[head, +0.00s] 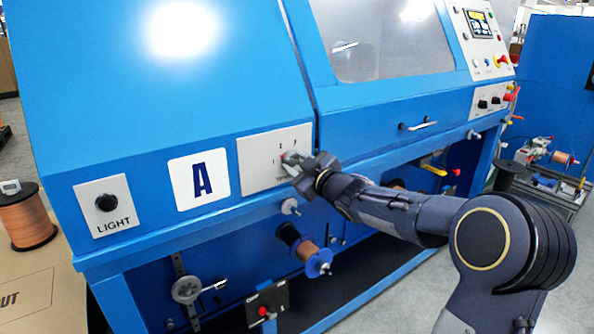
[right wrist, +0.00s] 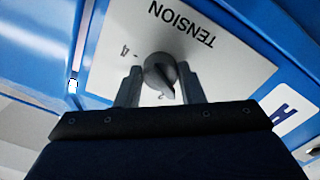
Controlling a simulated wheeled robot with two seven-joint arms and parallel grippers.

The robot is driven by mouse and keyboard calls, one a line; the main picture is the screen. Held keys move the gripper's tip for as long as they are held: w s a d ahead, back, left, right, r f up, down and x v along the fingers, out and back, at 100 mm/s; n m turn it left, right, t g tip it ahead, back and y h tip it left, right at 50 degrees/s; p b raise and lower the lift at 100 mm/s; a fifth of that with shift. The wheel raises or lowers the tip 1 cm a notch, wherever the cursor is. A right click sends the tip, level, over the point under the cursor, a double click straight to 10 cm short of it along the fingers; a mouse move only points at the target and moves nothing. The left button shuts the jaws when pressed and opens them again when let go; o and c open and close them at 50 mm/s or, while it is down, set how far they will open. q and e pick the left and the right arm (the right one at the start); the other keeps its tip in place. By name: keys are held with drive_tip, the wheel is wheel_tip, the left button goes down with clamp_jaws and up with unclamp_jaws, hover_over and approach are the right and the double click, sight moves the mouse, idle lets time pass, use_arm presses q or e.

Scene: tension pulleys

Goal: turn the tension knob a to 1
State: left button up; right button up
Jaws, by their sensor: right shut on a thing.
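The tension knob a (right wrist: 160,72) is a grey round knob on a white plate lettered TENSION, which appears upside down in the right wrist view. Its raised grip slants toward the lower right of that view. A mark like a 4 shows to its left; a mark below it is partly covered. My right gripper (right wrist: 160,84) is shut on the knob, with one finger on each side. In the head view, the right gripper (head: 290,167) is at the right part of the white plate (head: 256,165), beside the A label, and mostly hides the knob. My left gripper is not in view.
The A label (head: 198,178) and the LIGHT switch (head: 106,203) are left of the plate on the blue machine. Below are a copper spool (head: 308,252), a grey pulley (head: 186,289) and a small black switch box (head: 267,305). A larger copper spool (head: 27,222) stands far left.

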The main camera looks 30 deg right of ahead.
drive_tip(key=n+b, duration=0.2)
drive_tip(key=n, duration=0.3)
drive_tip(key=shift+n, duration=0.4)
idle(0.3)
drive_tip(key=o, duration=1)
drive_tip(key=shift+s, duration=0.1)
drive_tip(key=s, duration=0.7)
drive_tip(key=shift+s+d+p, duration=0.3)
